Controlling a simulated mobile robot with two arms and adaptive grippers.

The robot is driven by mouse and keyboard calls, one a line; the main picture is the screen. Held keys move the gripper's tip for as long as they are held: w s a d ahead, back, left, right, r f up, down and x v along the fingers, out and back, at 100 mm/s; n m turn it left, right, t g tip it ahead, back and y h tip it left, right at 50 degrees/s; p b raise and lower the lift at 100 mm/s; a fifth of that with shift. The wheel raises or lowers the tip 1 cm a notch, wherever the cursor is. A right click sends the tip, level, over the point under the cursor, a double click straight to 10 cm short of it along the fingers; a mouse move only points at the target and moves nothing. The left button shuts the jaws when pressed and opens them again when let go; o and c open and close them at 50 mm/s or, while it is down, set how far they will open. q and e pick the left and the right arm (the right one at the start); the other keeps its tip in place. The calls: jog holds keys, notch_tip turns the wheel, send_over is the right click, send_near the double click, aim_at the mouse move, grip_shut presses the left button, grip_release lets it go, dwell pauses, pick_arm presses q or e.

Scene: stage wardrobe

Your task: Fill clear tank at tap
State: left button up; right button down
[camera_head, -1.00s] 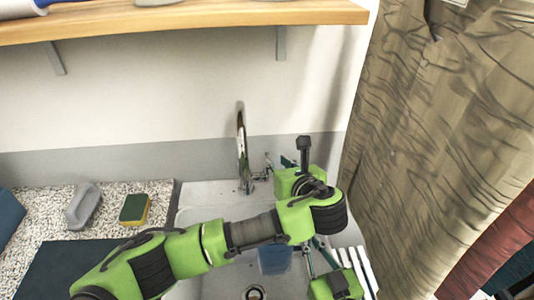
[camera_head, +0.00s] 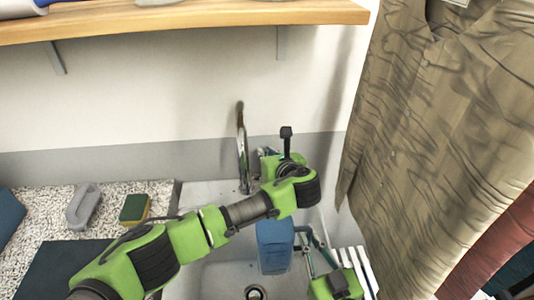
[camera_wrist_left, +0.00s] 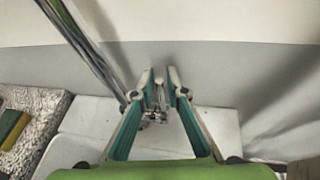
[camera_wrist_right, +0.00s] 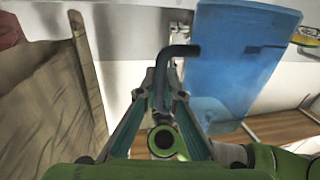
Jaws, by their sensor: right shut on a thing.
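The clear tank (camera_head: 274,250) is a blue see-through box over the sink, below and right of the tap's spout. It fills the upper right of the right wrist view (camera_wrist_right: 240,60). My right gripper (camera_head: 308,240) is at the tank's right side, shut on its dark bent handle (camera_wrist_right: 165,72). The tap (camera_head: 243,150) has a tall curved chrome spout behind the sink. My left gripper (camera_wrist_left: 160,80) is open, its fingers apart in front of the small tap lever (camera_wrist_left: 157,103). In the head view my own wrist mostly hides it. I cannot see water running.
The sink (camera_head: 215,275) has a round drain (camera_head: 255,292). A speckled counter (camera_head: 50,210) on the left holds a sponge (camera_head: 134,208) and a grey brush (camera_head: 83,206). A wooden shelf (camera_head: 180,15) spans above. Hanging clothes (camera_head: 430,150) crowd the right side.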

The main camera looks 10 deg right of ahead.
pick_arm(q)
grip_shut()
jog(key=shift+s+f+t, duration=0.1)
jog(key=shift+s+t, duration=0.3)
jog(key=shift+s, duration=0.05)
jog(key=shift+s+t, duration=0.25)
jog(key=shift+t, duration=0.05)
jog(key=o, duration=0.6)
grip_release()
jog(key=v, duration=1.2)
jog(key=shift+d, duration=0.1)
